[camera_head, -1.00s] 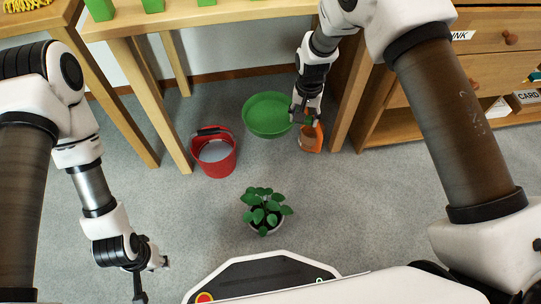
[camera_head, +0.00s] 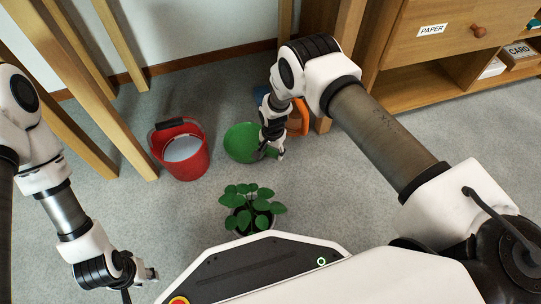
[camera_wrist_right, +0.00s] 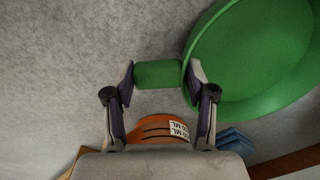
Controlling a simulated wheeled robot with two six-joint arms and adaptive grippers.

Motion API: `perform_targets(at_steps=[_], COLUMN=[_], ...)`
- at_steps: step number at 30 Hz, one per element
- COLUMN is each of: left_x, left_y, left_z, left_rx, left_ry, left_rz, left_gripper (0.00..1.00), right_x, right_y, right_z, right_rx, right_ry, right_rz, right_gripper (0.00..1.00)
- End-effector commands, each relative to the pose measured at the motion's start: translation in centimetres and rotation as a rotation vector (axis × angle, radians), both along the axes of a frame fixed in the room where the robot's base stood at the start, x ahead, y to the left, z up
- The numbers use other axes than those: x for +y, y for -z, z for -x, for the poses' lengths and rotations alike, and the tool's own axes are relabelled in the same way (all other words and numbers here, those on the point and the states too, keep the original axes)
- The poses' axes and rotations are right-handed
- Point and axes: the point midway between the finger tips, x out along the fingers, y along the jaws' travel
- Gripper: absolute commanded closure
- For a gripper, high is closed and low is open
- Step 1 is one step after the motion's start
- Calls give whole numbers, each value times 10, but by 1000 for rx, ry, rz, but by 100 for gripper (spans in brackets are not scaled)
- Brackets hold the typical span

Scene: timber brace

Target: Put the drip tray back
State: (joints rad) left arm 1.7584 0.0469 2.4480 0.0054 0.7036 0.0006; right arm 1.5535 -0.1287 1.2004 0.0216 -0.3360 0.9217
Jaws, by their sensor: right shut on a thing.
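The drip tray is a round green tray (camera_head: 241,142) on the grey floor, right of the red bucket. In the right wrist view, the tray (camera_wrist_right: 255,62) fills the upper right. Its green tab (camera_wrist_right: 158,74) lies between the two fingers of my right gripper (camera_wrist_right: 160,82), which is shut on it. In the head view, my right gripper (camera_head: 272,153) is at the tray's right edge, and my arm hides part of the tray. My left gripper (camera_head: 140,282) is low at the left, fingers apart, with nothing seen between them.
A red bucket (camera_head: 185,158) stands left of the tray. A potted plant (camera_head: 252,204) stands in front of it. An orange container (camera_head: 298,117) and a blue thing (camera_wrist_right: 235,140) are close to my right gripper. Wooden table legs and a drawer unit (camera_head: 420,75) stand behind.

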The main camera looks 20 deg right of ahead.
Motion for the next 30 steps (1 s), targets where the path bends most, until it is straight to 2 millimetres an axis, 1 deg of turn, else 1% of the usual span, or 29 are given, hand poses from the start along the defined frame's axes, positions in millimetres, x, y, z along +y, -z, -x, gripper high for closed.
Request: perform_targets(at_steps=[1,8,12,13,15,25,28,30], left_x=[0,0,0,0,0,0,0,0], left_y=[10,7,12,12,11,9,0,-10], left_z=[-1,-2,-3,-3,-3,-3,-1,0], left_rx=[-4,-5,-8,-8,-8,-7,-3,1], left_ry=[1,2,3,4,4,3,1,0], left_rz=[0,-1,-1,-1,-1,-1,0,0], left_gripper=[67,67,67,67,67,67,67,67], right_x=[0,0,0,0,0,0,0,0], right_y=[13,10,15,15,14,11,0,-15], right_z=[0,0,0,0,0,0,0,0], right_rx=[0,0,0,0,0,0,-1,-1], right_ry=[0,-1,-1,-1,-1,-1,-1,-1], right_rz=[0,0,0,0,0,0,1,1], right_gripper=[98,98,98,41,19,19,19,19])
